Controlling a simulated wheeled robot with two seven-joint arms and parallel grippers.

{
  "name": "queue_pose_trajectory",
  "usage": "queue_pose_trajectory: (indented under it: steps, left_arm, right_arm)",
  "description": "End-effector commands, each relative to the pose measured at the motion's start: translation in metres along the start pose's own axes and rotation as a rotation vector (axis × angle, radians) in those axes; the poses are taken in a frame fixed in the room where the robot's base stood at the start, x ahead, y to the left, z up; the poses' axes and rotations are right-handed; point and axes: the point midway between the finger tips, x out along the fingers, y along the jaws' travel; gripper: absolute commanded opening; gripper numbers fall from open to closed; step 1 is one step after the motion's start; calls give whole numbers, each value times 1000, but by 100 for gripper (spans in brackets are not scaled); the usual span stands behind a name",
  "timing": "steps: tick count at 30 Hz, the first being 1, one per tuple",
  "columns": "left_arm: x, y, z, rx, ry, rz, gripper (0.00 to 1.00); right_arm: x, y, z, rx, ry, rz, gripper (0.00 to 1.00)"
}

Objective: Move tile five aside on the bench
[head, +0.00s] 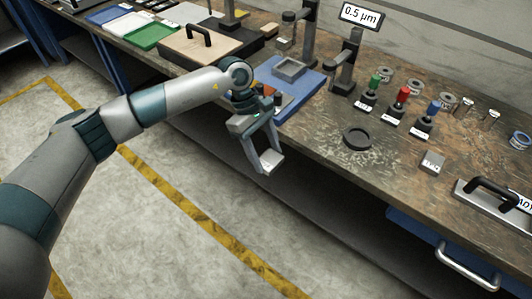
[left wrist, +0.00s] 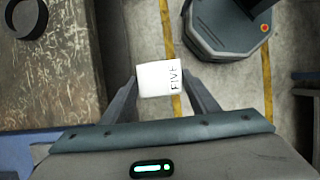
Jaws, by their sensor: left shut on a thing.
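Tile five is a small pale tile (left wrist: 155,78) with the word FIVE on it, seen in the left wrist view between the two fingers. My left gripper (head: 266,165) is shut on it, and the tile (head: 270,159) shows small at the fingertips in the head view. The gripper hangs in front of the bench's front edge, with floor below it in the wrist view. The bench (head: 330,170) has a worn brown top and lies beyond and to the right of the gripper. My right gripper is not in view.
A blue mat (head: 312,84) with a grey square frame (head: 289,69) lies behind the gripper. A black ring (head: 357,138), a grey labelled block (head: 432,162) and red, green and blue-topped pieces stand to the right. Bare bench shows around the ring.

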Motion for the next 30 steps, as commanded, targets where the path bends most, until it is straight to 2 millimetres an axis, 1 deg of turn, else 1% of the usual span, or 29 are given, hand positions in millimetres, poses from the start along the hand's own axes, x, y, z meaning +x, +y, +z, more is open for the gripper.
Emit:
queue_pose_trajectory:
  steps: [5,8,11,13,14,17,24,27,30]
  left_arm:
    - [-1,0,1,2,-1,2,12]
    - [-3,-3,0,15,0,-3,12]
    - [-10,-13,-1,62,3,-19,12]
    - [-17,-25,-3,118,7,-39,12]
    - [-21,-32,-4,147,9,-50,12]
    - [-37,-60,-8,271,15,-96,12]
    - [-79,-142,-17,625,16,-243,12]
    - [-94,-171,-21,746,12,-298,12]
    - [-104,-191,-24,832,7,-339,12]
  right_arm:
    - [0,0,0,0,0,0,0]
    - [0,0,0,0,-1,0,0]
    - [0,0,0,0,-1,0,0]
    - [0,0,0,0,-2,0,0]
    - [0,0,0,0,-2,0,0]
    - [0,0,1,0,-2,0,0]
    - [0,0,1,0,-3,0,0]
    - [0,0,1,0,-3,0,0]
    - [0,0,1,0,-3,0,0]
